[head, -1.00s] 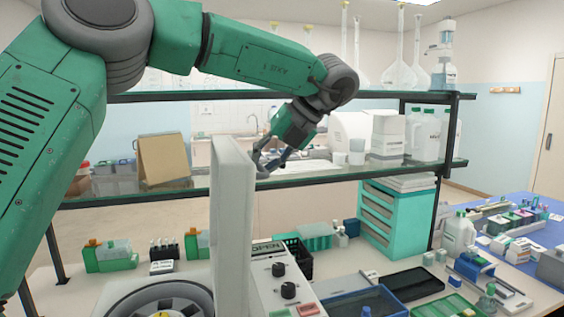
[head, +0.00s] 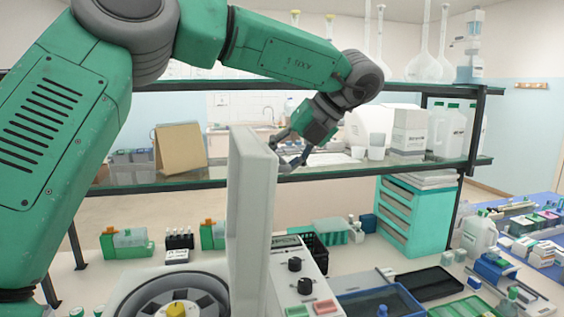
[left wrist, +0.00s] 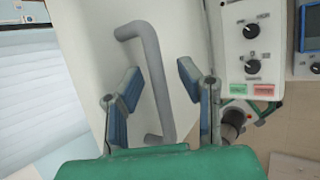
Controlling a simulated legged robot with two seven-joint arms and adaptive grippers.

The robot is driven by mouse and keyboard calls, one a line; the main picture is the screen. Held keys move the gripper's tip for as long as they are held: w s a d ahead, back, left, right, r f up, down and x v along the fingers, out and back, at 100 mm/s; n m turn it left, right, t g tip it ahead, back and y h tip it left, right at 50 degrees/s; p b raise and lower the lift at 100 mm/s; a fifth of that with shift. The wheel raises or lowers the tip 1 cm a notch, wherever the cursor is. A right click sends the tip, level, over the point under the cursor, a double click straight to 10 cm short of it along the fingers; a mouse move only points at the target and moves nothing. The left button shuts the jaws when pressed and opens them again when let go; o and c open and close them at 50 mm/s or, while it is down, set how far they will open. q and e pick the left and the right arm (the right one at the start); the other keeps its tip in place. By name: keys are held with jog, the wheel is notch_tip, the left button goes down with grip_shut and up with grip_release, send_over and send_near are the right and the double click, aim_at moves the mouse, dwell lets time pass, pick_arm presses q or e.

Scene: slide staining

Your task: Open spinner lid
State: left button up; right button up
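The spinner lid (head: 250,220) stands upright, open, as a pale slab in the head view. Below it the dark rotor with a yellow hub (head: 176,309) is exposed in the spinner. In the left wrist view the lid's pale face (left wrist: 180,35) carries a grey bar handle (left wrist: 152,75). My left gripper (head: 296,163) is beside the lid's upper right edge in the head view. In the left wrist view its blue-padded fingers (left wrist: 162,88) are apart, with the handle between them in the picture. I cannot tell whether they touch it. My right gripper is not in view.
The control panel (head: 306,285) with knobs and buttons is right of the lid. A glass shelf (head: 400,170) crosses behind my arm. Green-and-white racks (head: 127,243), a teal drawer unit (head: 408,215), a black tray (head: 428,284) and a blue tray (head: 375,303) crowd the bench.

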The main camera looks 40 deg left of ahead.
pick_arm(q)
jog(key=shift+d+r, duration=0.25)
jog(key=shift+d, duration=0.1)
jog(key=v, duration=1.1)
jog(key=shift+w+d+r, duration=0.1)
jog(key=shift+w+r, duration=0.05)
